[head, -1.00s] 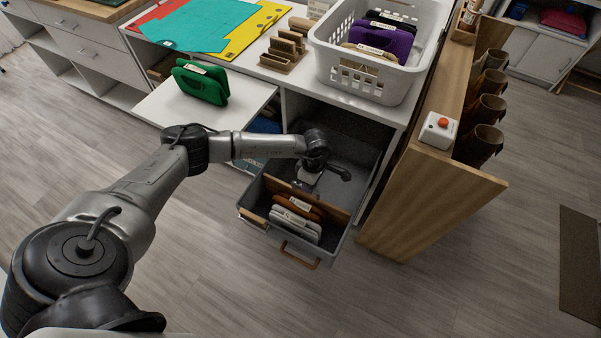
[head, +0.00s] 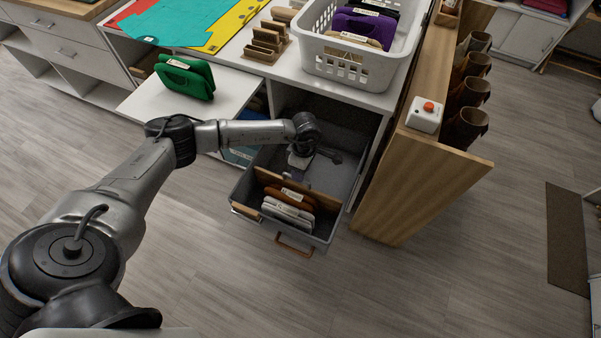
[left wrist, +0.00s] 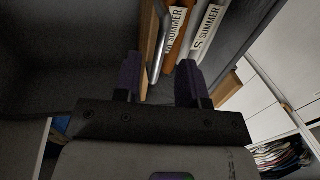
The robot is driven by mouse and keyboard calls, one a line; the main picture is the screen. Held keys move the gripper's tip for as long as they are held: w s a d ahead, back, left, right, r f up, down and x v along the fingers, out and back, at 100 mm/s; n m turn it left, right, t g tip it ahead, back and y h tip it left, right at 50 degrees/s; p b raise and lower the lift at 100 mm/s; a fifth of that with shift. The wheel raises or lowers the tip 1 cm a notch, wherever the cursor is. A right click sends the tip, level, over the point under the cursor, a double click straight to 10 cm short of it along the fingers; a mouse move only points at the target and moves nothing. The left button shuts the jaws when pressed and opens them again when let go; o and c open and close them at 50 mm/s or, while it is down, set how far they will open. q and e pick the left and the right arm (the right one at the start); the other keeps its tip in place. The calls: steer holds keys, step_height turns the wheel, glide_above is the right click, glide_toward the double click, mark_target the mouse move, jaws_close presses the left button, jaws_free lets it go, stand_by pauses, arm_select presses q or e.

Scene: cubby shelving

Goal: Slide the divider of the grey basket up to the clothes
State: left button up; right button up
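The grey basket (head: 328,222) is pulled out below the white counter. Its wooden divider (head: 326,200) stands upright across it, just behind the folded clothes, an orange-brown piece (head: 293,196) and pale pieces (head: 288,212) at the front. In the left wrist view the divider (left wrist: 149,40) is beside the clothes (left wrist: 203,32) with SUMMER labels; whether they touch is unclear. My right gripper is out of view.
A white laundry basket (head: 350,65) with clothes stands on the counter above. A wooden side panel (head: 420,190) with a red-button box (head: 425,115) rises close to the right. The floor in front is clear.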

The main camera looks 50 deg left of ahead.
arm_select(q)
step_height(320, 180, up, 12)
steer(key=w+p, duration=0.2)
steer(key=shift+a+f, duration=0.25)
steer(key=shift+a, duration=0.2)
stand_by(0.3)
